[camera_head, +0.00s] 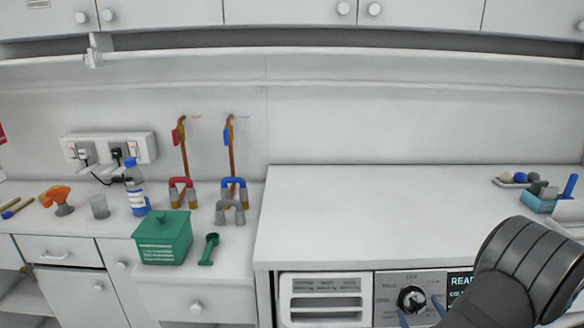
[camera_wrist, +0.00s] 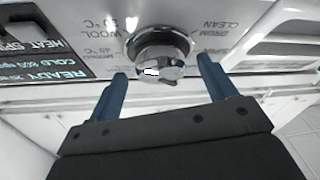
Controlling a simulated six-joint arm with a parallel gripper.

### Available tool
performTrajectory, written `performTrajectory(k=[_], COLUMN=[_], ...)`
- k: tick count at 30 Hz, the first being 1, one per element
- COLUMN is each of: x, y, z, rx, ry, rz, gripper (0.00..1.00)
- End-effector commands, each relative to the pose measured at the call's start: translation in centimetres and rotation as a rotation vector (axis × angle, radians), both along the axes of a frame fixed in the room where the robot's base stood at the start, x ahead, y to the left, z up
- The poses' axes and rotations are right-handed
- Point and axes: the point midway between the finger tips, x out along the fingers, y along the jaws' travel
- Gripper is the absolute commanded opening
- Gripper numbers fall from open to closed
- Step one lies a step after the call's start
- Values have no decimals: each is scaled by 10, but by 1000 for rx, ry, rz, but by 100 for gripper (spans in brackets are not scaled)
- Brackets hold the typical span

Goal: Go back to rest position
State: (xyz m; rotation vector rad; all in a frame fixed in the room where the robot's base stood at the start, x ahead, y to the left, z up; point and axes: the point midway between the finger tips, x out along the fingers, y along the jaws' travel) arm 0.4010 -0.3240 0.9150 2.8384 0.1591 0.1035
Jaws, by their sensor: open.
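My gripper (camera_wrist: 163,74) is open, with its two blue fingers apart and nothing between them that I can see held. In the wrist view the washing machine's round silver knob (camera_wrist: 160,52) lies just beyond and between the fingertips. I cannot tell whether they touch it. In the head view my gripper (camera_head: 420,308) shows only as blue fingers at the bottom edge, in front of the dark knob (camera_head: 411,297) on the machine's panel. My dark arm covers the lower right and hides part of the panel.
On the left counter stand a green box (camera_head: 163,240), a green scoop (camera_head: 209,249) and a bottle (camera_head: 136,190).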

Motion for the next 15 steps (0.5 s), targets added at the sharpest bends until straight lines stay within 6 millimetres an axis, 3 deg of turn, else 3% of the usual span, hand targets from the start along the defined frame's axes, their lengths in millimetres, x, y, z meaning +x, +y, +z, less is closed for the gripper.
performTrajectory(k=[2,15], x=[11,9], y=[3,10], z=[0,1], rx=[17,441], ry=[1,0], rz=[-7,-224], gripper=[77,77])
